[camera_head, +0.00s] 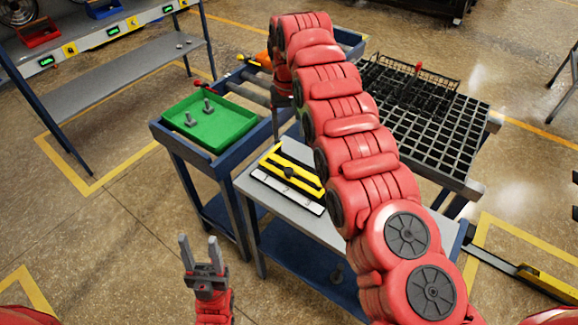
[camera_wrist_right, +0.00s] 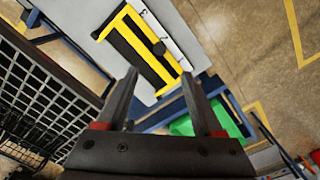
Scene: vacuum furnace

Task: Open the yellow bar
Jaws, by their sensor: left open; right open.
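The yellow bar (camera_head: 292,172) is part of a flat black, yellow and white fixture lying on the grey table, left of my right arm. A dark knob sits near its middle. In the right wrist view, the yellow bar (camera_wrist_right: 150,57) lies beyond the fingertips, with the dark knob on one edge. My right gripper (camera_wrist_right: 158,76) is open and empty, its fingers apart from the bar. In the head view its arm arches over the table. My left gripper (camera_head: 198,240) is open and empty, above the floor in front of the table.
A green tray (camera_head: 232,129) with several bolts stands on a blue cart left of the table. A black grid rack (camera_head: 430,135) with a wire basket (camera_head: 405,85) is at right. A shelf unit (camera_head: 125,75) stands at back left. The floor at left is clear.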

